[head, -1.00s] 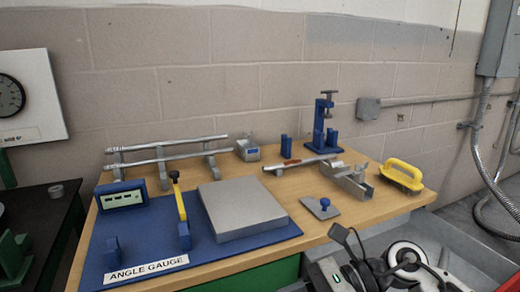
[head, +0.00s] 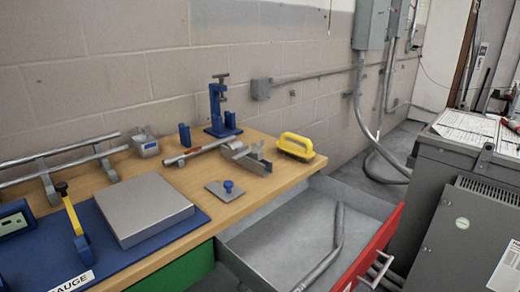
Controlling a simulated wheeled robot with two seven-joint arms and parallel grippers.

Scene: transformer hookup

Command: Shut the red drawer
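The red drawer stands pulled out from the right side of the wooden workbench. Its red front (head: 368,252) faces right, with a pale metal handle (head: 379,268) on it. The drawer's grey tray (head: 262,240) is open to view, and a bent grey pipe (head: 336,240) lies inside it. The lower part of the drawer is cut off by the picture's bottom edge. Neither of my grippers is in view.
The workbench (head: 285,180) holds a blue clamp stand (head: 220,112), a yellow-handled tool (head: 296,145) and a grey plate (head: 145,208). A large grey cabinet (head: 440,215) stands right of the drawer front, with a narrow floor gap between.

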